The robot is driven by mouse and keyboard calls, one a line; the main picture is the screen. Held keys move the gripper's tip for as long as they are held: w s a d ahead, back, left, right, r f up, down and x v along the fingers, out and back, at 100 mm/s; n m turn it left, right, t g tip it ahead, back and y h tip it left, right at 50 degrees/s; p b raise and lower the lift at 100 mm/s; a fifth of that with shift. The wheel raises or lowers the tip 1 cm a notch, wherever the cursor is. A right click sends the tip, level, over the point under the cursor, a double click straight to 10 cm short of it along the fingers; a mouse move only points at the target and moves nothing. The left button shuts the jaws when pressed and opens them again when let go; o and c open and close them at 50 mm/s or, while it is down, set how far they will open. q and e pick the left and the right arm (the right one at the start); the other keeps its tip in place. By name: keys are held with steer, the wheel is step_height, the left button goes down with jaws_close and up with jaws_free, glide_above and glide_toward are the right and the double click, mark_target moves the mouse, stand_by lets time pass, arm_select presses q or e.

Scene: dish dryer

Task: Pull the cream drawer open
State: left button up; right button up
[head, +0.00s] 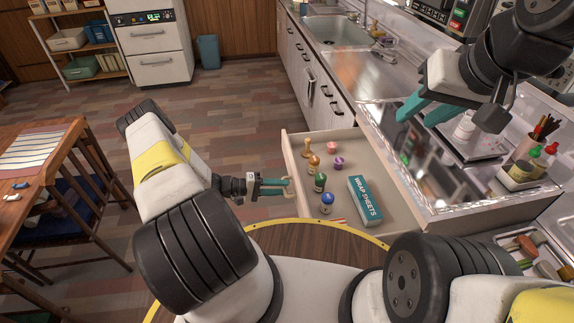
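The cream drawer (291,156) stands pulled out from the counter, and its inside shows. Several small coloured bottles and knobs and a teal box labelled WRAP SHEETS (365,198) lie in it. My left gripper (284,187) is at the outer face of the drawer front, with its teal fingertips at the pale handle (291,191). A small gap shows between the fingers, but whether they clamp the handle is too small to tell. My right gripper (428,110) is open and empty above the metal counter, well apart from the drawer.
The metal counter (362,75) holds a sink, a white bottle (464,126) and a utensil holder (532,148). Another open compartment with utensils (530,250) is at the lower right. A wooden table (42,170) stands at the left. The floor left of the drawer is clear.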

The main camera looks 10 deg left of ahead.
arm_select(q)
steer(key=v, duration=0.7)
steer(key=shift+a, duration=0.35)
steer(key=shift+s+a, duration=0.1)
arm_select(e)
steer(key=shift+a, duration=0.1)
